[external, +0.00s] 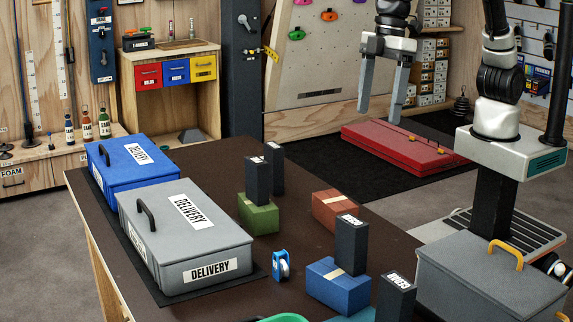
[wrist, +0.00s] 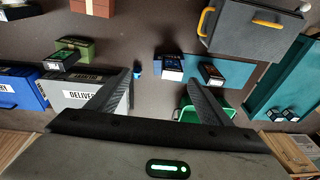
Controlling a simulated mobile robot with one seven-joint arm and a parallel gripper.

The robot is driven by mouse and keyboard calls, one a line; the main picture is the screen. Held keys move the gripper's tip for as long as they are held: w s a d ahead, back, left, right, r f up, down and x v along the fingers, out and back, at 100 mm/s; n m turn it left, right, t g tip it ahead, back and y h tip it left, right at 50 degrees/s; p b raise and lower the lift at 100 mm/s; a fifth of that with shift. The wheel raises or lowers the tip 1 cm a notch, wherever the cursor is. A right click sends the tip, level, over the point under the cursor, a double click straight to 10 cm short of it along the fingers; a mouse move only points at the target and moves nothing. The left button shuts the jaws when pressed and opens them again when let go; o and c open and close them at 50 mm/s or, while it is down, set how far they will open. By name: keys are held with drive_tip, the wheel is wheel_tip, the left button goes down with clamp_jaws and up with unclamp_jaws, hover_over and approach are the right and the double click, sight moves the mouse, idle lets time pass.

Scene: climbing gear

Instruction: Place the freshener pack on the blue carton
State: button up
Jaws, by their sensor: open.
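The blue carton (external: 329,291), with a pale tape band, stands on the brown table at front right; it also shows in the wrist view (wrist: 166,76). Several dark upright packs look alike: one at the blue carton (external: 351,247), one at front right (external: 396,298), and two by the green carton (external: 258,182) (external: 274,167). Their labels are too small to read, so I cannot tell which is the freshener pack. The pack at the blue carton seems to stand on it or just behind it. My gripper (external: 380,118) is open and empty, raised well above the table.
A green carton (external: 259,218) and a red-brown carton (external: 334,208) stand on the table. Blue (external: 133,170) and grey (external: 185,240) delivery boxes fill its left side. A blue pulley (external: 281,265) lies mid-table. A green bin (wrist: 232,113) and a grey toolbox (external: 490,284) are nearby.

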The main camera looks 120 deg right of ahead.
drive_tip(key=s+d+r+t+p, duration=0.1)
drive_tip(key=s+d+r, duration=0.1)
drive_tip(key=s, duration=1.1)
drive_tip(key=s+d+r+t+p, duration=0.1)
drive_tip(key=s+d+r+t, duration=0.1)
drive_tip(key=s, duration=1.1)
drive_tip(key=shift+d+r+t+p, duration=0.35)
drive_tip(key=shift+d+r, duration=0.25)
drive_tip(key=shift+d, duration=0.6)
drive_tip(key=shift+o, duration=0.6)
